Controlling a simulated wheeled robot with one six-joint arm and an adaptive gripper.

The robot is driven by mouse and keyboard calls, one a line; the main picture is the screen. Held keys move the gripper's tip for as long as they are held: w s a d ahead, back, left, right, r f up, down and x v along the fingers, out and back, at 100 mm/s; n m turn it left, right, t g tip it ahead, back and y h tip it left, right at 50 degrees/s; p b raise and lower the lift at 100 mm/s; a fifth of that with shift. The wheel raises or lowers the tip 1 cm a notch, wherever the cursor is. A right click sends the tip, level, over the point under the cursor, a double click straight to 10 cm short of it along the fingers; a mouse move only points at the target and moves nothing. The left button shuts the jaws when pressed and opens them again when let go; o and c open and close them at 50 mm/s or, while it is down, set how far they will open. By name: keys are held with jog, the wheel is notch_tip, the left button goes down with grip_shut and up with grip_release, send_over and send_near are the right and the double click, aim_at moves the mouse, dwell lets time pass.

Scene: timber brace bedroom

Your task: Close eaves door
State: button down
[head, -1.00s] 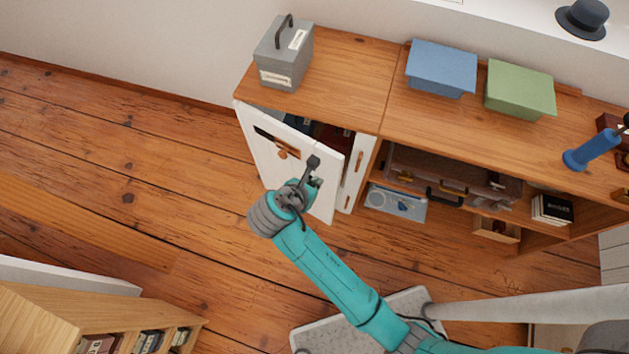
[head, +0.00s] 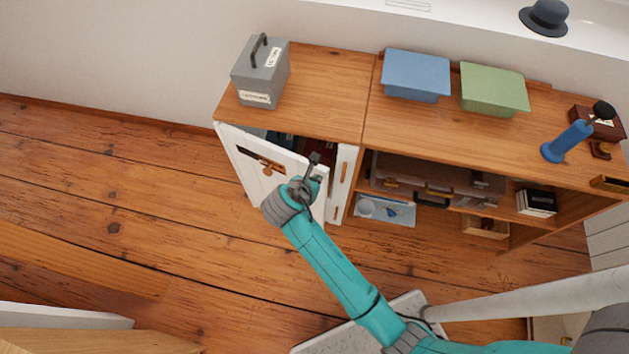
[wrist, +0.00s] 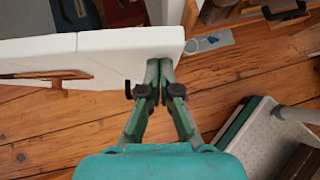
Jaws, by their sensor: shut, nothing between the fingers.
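The white eaves door (head: 240,147) stands partly open at the left end of the low wooden cabinet, hinged at its left side. It has a wooden label strip and a small wooden knob (head: 267,171). My gripper (head: 314,160) is shut and empty at the door's free edge, on its outer face. In the wrist view the fingertips (wrist: 159,66) are close to or against the white door panel (wrist: 110,52); I cannot tell if they touch. Books or boxes show in the dark gap behind the door.
A grey box (head: 262,75) stands on the cabinet top (head: 320,90), with a blue box (head: 415,73) and a green box (head: 494,88) to its right. Open shelves with a suitcase (head: 400,172) lie right of the door. The floor (head: 120,190) at left is clear.

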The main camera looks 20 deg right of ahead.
jog(key=w+d+n, duration=0.1)
jog(key=w+d, duration=0.5)
jog(key=d, duration=0.1)
jog(key=shift+w+r+n+t+y, duration=0.15)
jog(key=shift+w+n+t+y, duration=0.15)
jog(key=shift+t+y, duration=0.1)
